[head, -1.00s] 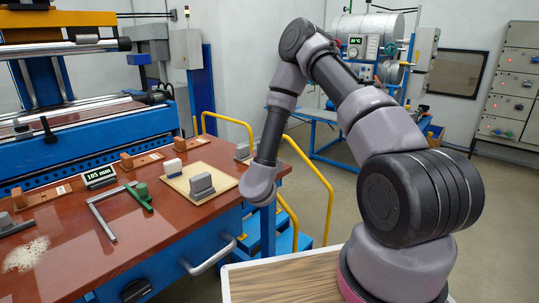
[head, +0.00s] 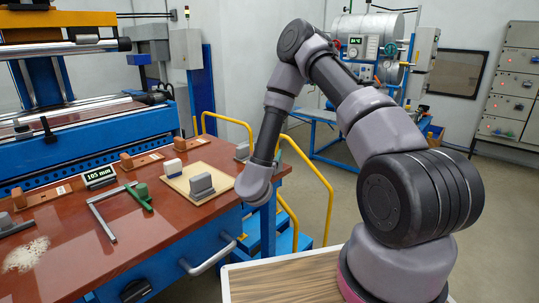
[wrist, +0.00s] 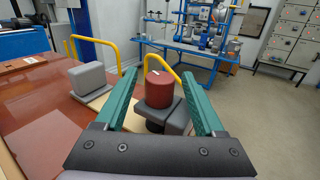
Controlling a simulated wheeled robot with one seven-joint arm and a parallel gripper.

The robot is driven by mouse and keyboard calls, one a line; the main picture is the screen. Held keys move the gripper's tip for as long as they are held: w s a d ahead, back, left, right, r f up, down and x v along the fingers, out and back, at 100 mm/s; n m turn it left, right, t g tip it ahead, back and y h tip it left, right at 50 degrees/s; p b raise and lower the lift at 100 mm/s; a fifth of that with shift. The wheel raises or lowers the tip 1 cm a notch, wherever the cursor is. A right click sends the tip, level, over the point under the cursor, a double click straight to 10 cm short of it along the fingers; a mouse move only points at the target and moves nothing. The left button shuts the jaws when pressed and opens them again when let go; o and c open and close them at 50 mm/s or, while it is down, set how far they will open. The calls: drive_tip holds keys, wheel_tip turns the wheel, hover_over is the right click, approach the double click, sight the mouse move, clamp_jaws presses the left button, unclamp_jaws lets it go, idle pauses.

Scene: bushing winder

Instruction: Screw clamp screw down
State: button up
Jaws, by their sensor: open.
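In the wrist view, the clamp screw is a red round knob (wrist: 159,91) with a small white mark on top. It stands upright on a grey clamp block (wrist: 176,116). My gripper (wrist: 160,77) is open, with one green finger to the left of the knob and one to the right. Gaps show between the fingers and the knob, so it is not gripped. In the head view my arm hides the knob.
A second grey block (wrist: 88,78) stands left of the knob in the wrist view. The red-brown bench (head: 75,240) holds a beige board (head: 212,201), a green-handled square (head: 141,192) and a display (head: 99,177). A yellow rail (head: 320,185) rises beside the bench's right end.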

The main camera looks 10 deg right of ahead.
drive_tip(key=shift+s, duration=0.1)
drive_tip(key=v, duration=1)
drive_tip(key=shift+s, duration=0.3)
drive_tip(key=shift+a, duration=0.15)
